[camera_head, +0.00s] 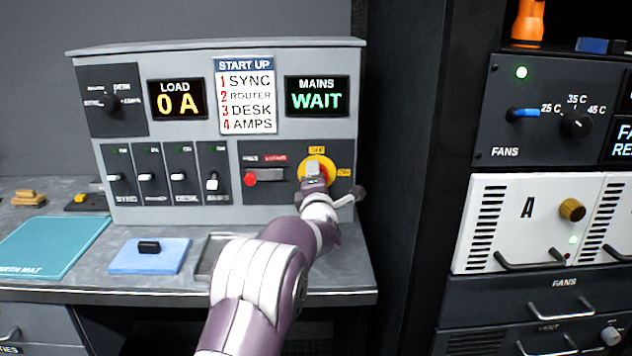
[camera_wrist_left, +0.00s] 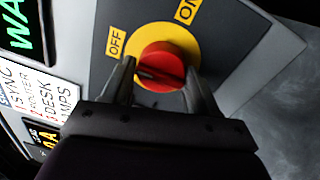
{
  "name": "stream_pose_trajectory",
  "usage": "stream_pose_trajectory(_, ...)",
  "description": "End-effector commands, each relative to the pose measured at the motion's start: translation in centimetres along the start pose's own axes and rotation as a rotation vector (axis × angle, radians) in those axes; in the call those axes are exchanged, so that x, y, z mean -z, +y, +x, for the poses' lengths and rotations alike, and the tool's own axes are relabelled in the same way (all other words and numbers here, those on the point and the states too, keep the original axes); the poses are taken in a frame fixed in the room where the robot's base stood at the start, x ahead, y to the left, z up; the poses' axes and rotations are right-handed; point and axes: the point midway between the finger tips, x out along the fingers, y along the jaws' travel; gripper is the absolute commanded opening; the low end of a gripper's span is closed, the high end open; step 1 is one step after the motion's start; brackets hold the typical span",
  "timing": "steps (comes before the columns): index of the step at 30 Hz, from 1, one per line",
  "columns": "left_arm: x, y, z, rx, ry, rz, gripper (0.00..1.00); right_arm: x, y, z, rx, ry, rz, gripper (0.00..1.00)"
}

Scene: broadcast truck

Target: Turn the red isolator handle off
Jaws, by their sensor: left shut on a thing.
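The red isolator handle (camera_wrist_left: 170,60) sits on a round yellow plate (camera_wrist_left: 135,40) on the dark right part of the grey console panel. In the left wrist view, the OFF label is left of the plate and the ON label is at its upper right. My left gripper (camera_wrist_left: 160,80) has a finger on each side of the handle and is shut on it. In the head view, my left gripper (camera_head: 314,180) covers most of the handle, and the yellow plate (camera_head: 318,161) shows around it. I cannot tell exactly where the handle points. My right gripper is not in view.
The LOAD display (camera_head: 177,100) reads 0 A and the MAINS display (camera_head: 317,97) reads WAIT. A red switch (camera_head: 250,178) and several breaker levers are left of the isolator. A dark rack (camera_head: 400,150) stands close on the right. A blue pad (camera_head: 130,257) lies on the bench.

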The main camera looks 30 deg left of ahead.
Motion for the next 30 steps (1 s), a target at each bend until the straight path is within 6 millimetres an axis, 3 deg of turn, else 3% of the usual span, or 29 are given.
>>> stream_pose_trajectory(1, 0.1, -0.7, -0.1, 0.012, 0.002, 0.001, 0.65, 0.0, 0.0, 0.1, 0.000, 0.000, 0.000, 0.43)
stream_pose_trajectory(3, 0.1, -0.6, 0.0, 0.012, 0.002, 0.001, 0.81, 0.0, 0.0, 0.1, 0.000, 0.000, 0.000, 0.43)
stream_pose_trajectory(14, 0.0, -0.2, -0.6, 0.004, 0.000, 0.001, 0.81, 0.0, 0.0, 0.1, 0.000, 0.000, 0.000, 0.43)
stream_pose_trajectory(17, 0.0, -0.2, -2.2, 0.004, -0.001, 0.001, 0.81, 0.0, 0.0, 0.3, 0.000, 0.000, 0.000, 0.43)
stream_pose_trajectory(27, 0.1, -0.3, -10.6, 0.006, 0.000, 0.001, 0.81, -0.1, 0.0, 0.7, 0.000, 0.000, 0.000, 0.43)
stream_pose_trajectory(30, 0.0, -0.3, -12.0, 0.007, 0.000, 0.000, 0.81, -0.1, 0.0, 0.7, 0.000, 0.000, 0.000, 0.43)
